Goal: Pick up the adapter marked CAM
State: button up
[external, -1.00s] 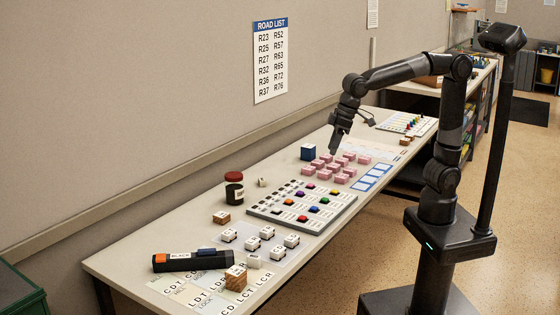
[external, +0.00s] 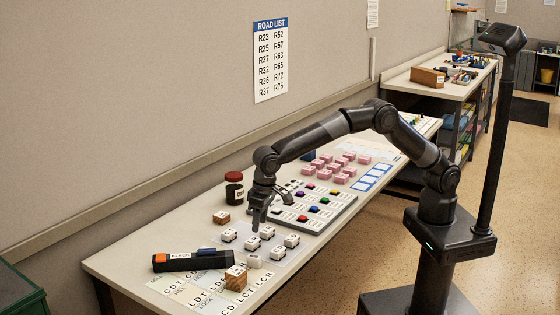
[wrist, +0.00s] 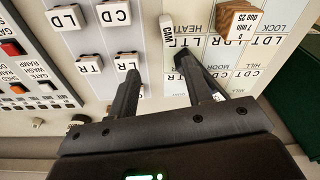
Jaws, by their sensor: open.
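The adapter marked CAM (wrist: 167,30) is a small white block standing in the wrist view just beyond my fingertips, at the edge of the printed mat. In the external view it appears to be the white block (external: 254,262) near the wooden cube. Other white adapters stand beside it in rows, marked LD (wrist: 66,17), CD (wrist: 113,12), TR (wrist: 90,63) and LR (wrist: 126,63). My gripper (wrist: 158,66) is open and empty, pointing down over the adapter group; it also shows in the external view (external: 262,222). The fingers hide part of the mat.
A wooden cube (wrist: 240,20) marked "7 min due 25" stands close to CAM. A black torch (external: 192,261) lies at the table's near left end.

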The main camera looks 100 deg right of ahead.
aim_at(254, 256)
jog(key=f, duration=0.4)
jog(key=w+f, duration=0.1)
jog(key=f, duration=0.4)
jog(key=w+f, duration=0.1)
jog(key=f, duration=0.3)
jog(key=shift+w+a+f, duration=0.15)
jog(key=shift+a+f, duration=0.1)
jog(key=shift+a, duration=0.05)
grip_shut()
